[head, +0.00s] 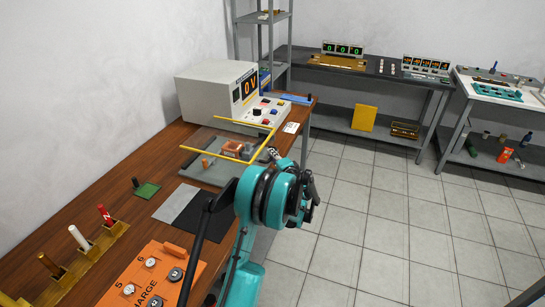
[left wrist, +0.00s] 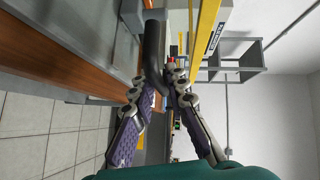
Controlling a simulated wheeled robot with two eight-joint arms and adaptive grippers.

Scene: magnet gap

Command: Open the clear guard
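The clear guard (head: 213,152) stands on the wooden bench, with yellow edge bars and reddish-brown parts (head: 233,149) showing under it. Its clear panels are hard to see; I cannot tell how far it is raised. My left gripper (head: 274,154) is at its front right corner in the head view, partly hidden by my teal wrist. In the left wrist view, the two purple-padded fingers of my left gripper (left wrist: 154,86) close in on both sides of a dark round handle bar (left wrist: 154,45), with no clear gap. A yellow bar (left wrist: 205,40) of the guard runs beside it. My right gripper is out of view.
A white voltage unit (head: 215,92) reading 0 V stands behind the guard. Grey and black mats (head: 175,203), an orange box (head: 145,275) and a holder with coloured rods (head: 80,250) lie nearer. The tiled floor (head: 375,225) right of the bench is clear.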

